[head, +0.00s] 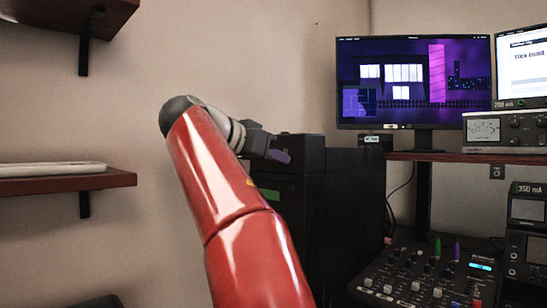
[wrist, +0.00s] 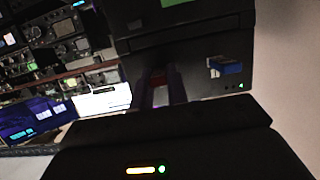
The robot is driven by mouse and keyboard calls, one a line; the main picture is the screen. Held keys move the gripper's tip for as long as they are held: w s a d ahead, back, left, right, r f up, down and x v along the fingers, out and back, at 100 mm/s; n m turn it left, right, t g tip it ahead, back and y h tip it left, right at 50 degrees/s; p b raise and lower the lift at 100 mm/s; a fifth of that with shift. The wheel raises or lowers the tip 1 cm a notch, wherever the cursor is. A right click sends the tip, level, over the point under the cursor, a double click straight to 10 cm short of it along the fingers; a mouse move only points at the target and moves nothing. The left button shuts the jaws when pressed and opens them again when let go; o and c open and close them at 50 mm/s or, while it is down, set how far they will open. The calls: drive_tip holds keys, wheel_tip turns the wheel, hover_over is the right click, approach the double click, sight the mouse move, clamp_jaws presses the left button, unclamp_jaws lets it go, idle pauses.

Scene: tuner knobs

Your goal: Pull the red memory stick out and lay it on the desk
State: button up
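In the head view my gripper (head: 270,151) is at the upper front of the black case (head: 345,200), and the stick is hidden there. A blue memory stick (wrist: 226,68) sticks out of the same case, right of my fingers in the wrist view.
A mixer (head: 415,278) with knobs and pens lies on the desk at the lower right. A monitor (head: 413,82) and meter units (head: 503,130) stand on a raised shelf at the right. A wall shelf (head: 65,183) is at the left.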

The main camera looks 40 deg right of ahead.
clamp_jaws()
drive_tip(key=shift+a, duration=0.15)
drive_tip(key=shift+a, duration=0.95)
drive_tip(key=shift+s+a, duration=0.1)
drive_tip(key=shift+a, duration=0.25)
drive_tip(key=shift+a, duration=0.75)
drive_tip(key=shift+a, duration=0.1)
